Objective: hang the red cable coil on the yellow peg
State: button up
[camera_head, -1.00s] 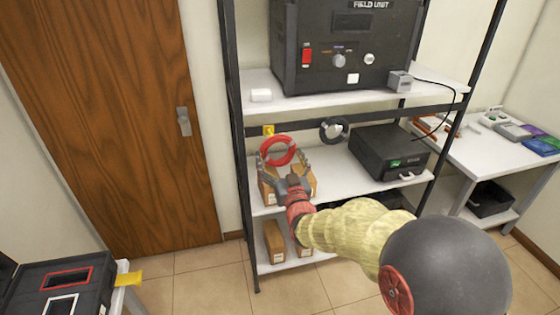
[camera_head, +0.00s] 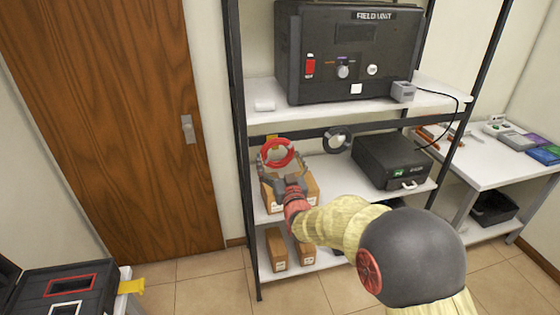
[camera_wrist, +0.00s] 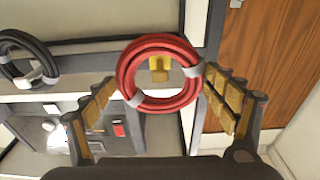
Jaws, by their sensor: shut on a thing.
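The red cable coil (camera_head: 277,153) is a ring with grey bands, held upright in front of the shelf rail. My gripper (camera_head: 281,163) is shut on the coil, with one finger at each side. The wrist view shows the coil (camera_wrist: 160,73) between the padded fingers of my gripper (camera_wrist: 160,88). The yellow peg (camera_head: 272,140) is on the dark rail, partly covered by the coil's upper edge in the head view. In the wrist view the peg (camera_wrist: 159,68) shows through the coil's opening. I cannot tell whether the coil is around the peg or still in front of it.
A dark coil (camera_head: 338,139) hangs on the rail to the right. Cardboard boxes (camera_head: 306,187) stand on the shelf below my gripper. A black case (camera_head: 390,163) is farther right, and the field unit (camera_head: 345,55) is on the shelf above. The wooden door (camera_head: 110,120) is left.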

jog(key=shift+w+a+f+b, duration=0.2)
jog(key=shift+w+a+b, duration=0.05)
jog(key=shift+w, duration=0.6)
jog(key=shift+w+a+f+b, duration=0.15)
jog(key=shift+w+a+b, duration=0.1)
jog(key=shift+w, duration=0.55)
jog(key=shift+w+a+f+b, duration=0.2)
jog(key=shift+w+b, duration=0.05)
jog(key=shift+w, duration=0.6)
jog(key=o, duration=1.1)
jog(key=shift+o, duration=0.2)
jog(key=shift+f, duration=0.1)
